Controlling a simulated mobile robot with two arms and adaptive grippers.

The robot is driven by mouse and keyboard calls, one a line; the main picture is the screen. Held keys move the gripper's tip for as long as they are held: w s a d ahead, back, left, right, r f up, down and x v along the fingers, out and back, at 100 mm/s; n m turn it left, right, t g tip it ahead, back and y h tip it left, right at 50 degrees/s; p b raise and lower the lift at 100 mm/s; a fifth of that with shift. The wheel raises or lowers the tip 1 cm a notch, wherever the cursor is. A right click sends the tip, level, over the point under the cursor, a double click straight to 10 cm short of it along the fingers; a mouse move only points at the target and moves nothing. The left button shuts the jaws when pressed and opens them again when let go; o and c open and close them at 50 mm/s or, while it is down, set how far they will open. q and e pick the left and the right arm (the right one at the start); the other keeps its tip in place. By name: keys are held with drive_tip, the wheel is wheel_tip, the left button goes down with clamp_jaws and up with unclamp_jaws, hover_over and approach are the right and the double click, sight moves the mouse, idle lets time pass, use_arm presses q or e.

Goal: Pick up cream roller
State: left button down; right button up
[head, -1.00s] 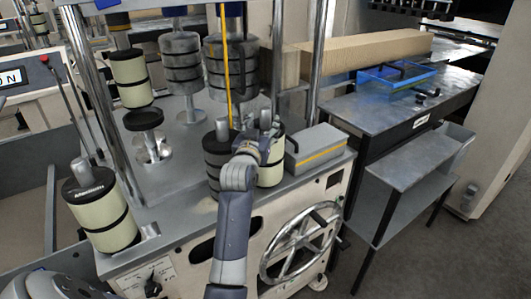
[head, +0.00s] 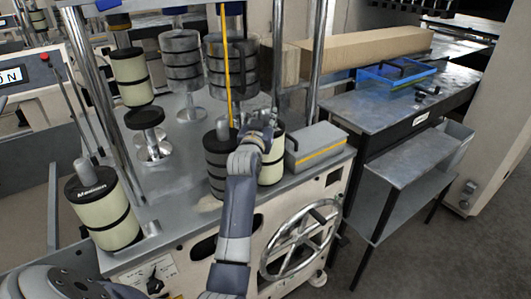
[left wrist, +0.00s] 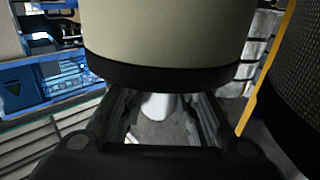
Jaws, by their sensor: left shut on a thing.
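The cream roller (head: 274,167), pale with black bands, stands at the front right of the machine's deck, partly hidden by my left wrist. My left gripper (head: 264,128) is at its upper part, shut on it. In the left wrist view the cream roller (left wrist: 165,35) fills the top middle, its black band close above the fingers (left wrist: 160,115). In the head view the fingertips are small and partly hidden. I cannot tell whether the roller is clear of the deck. My right gripper is not in view.
A dark roller (head: 216,165) stands close left of the cream one. A grey box with a yellow stripe (head: 318,146) sits close right. Another cream roller (head: 103,210) is at the left front. Chrome posts (head: 316,50) and a yellow bar (head: 227,65) rise nearby.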

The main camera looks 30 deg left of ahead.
use_arm(q)
drive_tip(key=shift+r, duration=0.25)
